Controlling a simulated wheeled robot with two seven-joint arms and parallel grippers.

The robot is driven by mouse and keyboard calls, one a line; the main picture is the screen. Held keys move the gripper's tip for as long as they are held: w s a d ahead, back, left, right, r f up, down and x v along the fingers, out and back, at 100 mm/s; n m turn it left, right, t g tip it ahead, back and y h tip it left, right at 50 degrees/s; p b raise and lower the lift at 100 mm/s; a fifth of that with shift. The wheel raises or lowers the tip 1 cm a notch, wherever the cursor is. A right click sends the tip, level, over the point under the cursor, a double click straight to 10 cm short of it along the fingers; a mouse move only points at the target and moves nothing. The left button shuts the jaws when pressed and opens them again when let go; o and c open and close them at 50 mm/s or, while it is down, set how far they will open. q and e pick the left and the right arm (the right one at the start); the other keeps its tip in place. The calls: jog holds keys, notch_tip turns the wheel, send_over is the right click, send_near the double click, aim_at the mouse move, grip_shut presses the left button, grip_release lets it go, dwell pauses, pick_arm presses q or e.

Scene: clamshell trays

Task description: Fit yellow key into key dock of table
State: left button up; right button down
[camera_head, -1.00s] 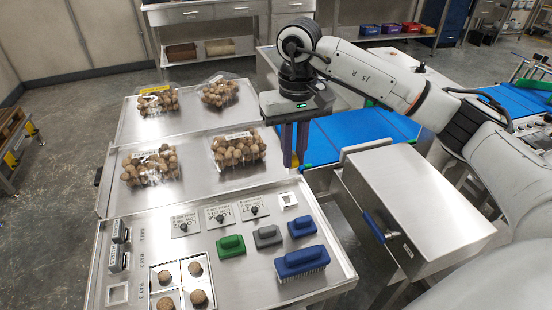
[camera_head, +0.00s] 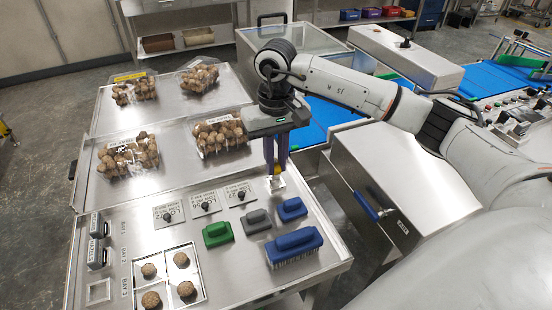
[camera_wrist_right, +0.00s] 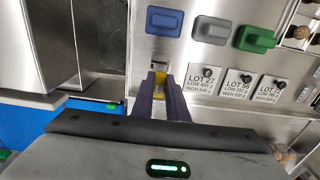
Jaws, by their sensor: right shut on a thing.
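My right gripper (camera_head: 277,168) points down at the far right corner of the steel table (camera_head: 225,268). Its purple fingers are shut on the yellow key (camera_wrist_right: 159,80), which shows between the fingertips in the right wrist view. In the head view a little of the yellow key (camera_head: 277,171) shows below the fingers. The pale square key dock (camera_head: 276,185) lies directly under the fingertips, partly hidden by them. I cannot tell whether the key touches the dock or is just above it. My left gripper is not in view.
Near the dock stand a blue block (camera_head: 292,209), a grey block (camera_head: 257,221), a green block (camera_head: 217,234) and a blue brush (camera_head: 295,248). Lot plates with black knobs (camera_head: 205,206) lie to the left. A steel cabinet (camera_head: 400,170) is at the right.

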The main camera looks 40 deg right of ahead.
jog(key=shift+f, duration=0.25)
dwell(0.3)
jog(key=shift+s+a, duration=0.1)
jog(key=shift+s, duration=0.25)
dwell(0.8)
jog(key=shift+f+b, duration=0.8)
jog(key=shift+b, duration=0.35)
dwell(0.7)
jog(key=c, duration=1.1)
grip_release()
